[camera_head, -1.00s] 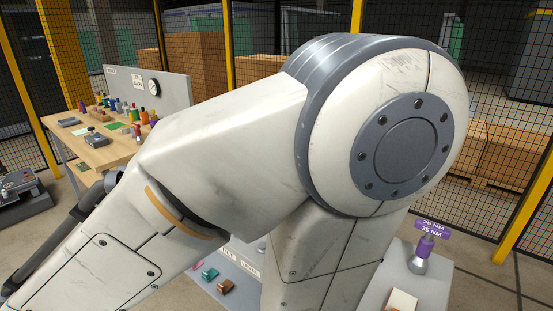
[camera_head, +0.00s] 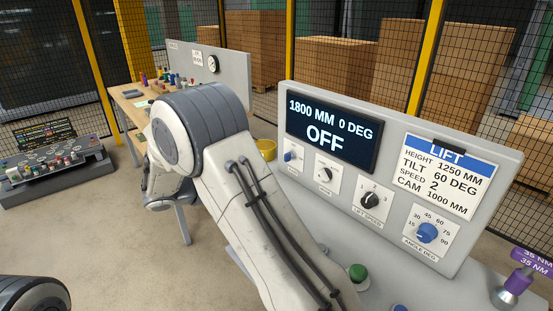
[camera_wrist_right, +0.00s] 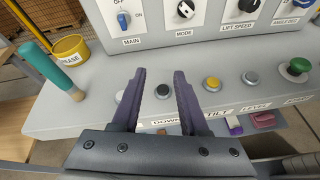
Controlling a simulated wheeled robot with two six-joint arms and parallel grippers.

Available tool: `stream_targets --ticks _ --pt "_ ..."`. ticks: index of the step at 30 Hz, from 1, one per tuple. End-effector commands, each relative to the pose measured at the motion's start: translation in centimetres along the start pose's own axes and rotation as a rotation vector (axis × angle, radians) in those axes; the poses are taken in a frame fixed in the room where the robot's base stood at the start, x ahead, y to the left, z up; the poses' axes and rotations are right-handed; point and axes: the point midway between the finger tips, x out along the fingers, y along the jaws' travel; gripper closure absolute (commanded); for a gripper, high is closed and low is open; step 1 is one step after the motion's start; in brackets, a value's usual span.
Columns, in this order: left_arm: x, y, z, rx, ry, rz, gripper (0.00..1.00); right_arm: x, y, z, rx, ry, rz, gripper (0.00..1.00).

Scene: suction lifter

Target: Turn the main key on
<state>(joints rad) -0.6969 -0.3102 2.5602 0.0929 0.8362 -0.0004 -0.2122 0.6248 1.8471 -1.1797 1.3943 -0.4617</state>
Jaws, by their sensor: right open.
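The main key is a blue knob (camera_wrist_right: 124,19) under the OFF and ON marks above the MAIN label, at the top left of the right wrist view. It also shows at the left of the panel's lower row in the head view (camera_head: 291,157). The panel display (camera_head: 332,131) reads 1800 MM, 0 DEG, OFF. My right gripper (camera_wrist_right: 159,73) is open and empty over the console ledge, below and to the right of the key and apart from it. The right arm hides part of the console in the head view. My left gripper is not in view.
Mode (camera_wrist_right: 186,9) and lift speed (camera_wrist_right: 249,5) knobs sit right of the key. Buttons, including a green one (camera_wrist_right: 299,66), line the ledge. A teal-handled tool (camera_wrist_right: 46,68) and yellow grease cup (camera_wrist_right: 71,48) stand at left. A lift instruction card (camera_head: 445,180) is on the panel.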

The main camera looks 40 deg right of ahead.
Motion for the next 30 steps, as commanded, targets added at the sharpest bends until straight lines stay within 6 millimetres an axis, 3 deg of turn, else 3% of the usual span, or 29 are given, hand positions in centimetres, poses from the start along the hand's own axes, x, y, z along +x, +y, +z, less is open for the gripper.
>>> stream_targets --ticks 1,3,9,14,24,30 --pt "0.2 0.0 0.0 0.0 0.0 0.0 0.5 2.1 1.7 -0.2 -0.052 -0.086 0.016 0.56" --pt "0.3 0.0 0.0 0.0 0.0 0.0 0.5 4.1 3.8 0.1 -0.112 -0.19 0.047 0.56" --pt "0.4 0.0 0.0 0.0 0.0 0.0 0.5 6.9 6.8 0.5 -0.204 -0.354 0.095 0.56" --pt "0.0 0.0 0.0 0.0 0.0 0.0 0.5 8.2 7.4 1.1 -0.217 -0.377 0.101 0.56" --pt "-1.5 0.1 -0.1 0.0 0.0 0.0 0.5 13.8 8.2 3.3 -0.215 -0.374 0.101 0.56" --pt "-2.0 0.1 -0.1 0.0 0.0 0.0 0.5 16.1 8.6 4.0 -0.214 -0.372 0.103 0.56"
